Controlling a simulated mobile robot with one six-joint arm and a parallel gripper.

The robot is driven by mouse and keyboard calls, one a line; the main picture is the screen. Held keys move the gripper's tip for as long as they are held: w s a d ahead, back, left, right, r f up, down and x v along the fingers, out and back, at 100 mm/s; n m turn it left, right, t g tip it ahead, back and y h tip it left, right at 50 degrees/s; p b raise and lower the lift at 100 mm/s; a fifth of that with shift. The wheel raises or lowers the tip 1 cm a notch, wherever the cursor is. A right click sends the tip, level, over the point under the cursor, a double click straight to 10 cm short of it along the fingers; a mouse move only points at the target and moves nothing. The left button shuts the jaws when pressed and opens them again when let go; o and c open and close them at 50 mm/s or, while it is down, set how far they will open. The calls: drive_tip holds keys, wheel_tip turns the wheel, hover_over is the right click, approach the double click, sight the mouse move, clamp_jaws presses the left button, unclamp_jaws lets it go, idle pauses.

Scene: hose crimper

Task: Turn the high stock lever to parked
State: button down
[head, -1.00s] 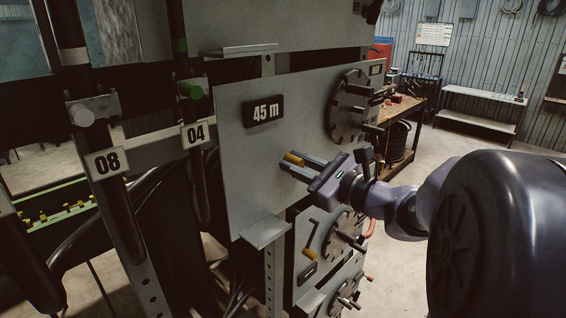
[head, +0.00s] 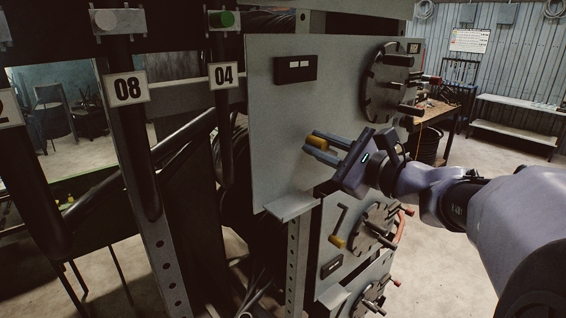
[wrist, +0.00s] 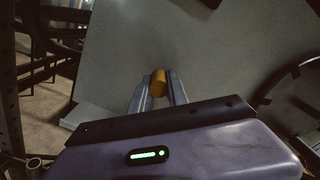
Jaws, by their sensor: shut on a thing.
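The high stock lever shows as a yellow grip (head: 317,141) on the upper grey panel (head: 275,150), below a small dark display. My gripper (head: 328,145) reaches in from the right and is shut on the yellow grip. In the wrist view the yellow grip (wrist: 159,82) sits between the two fingertips, in front of the panel. The rest of the lever is hidden by the fingers. The display (head: 295,68) shows two light bars and no number.
A dark handwheel with pegs (head: 388,85) is to the right on the same panel. Below are another handwheel (head: 378,228) and a yellow-tipped lever (head: 337,241). A metal ledge (head: 290,206) juts out under the panel. Hoses marked 08 and 04 hang at left.

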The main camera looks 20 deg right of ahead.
drive_tip(key=shift+a+f+b, duration=0.1)
drive_tip(key=shift+f+b, duration=0.25)
drive_tip(key=shift+f, duration=0.15)
drive_tip(key=shift+r+n, duration=0.15)
drive_tip(key=shift+n, duration=0.25)
drive_tip(key=c, duration=1.3)
unclamp_jaws()
drive_tip(key=shift+s, duration=0.15)
drive_tip(key=v, duration=1.7)
drive_tip(key=shift+s+r+b, duration=0.1)
drive_tip(key=shift+b, duration=0.3)
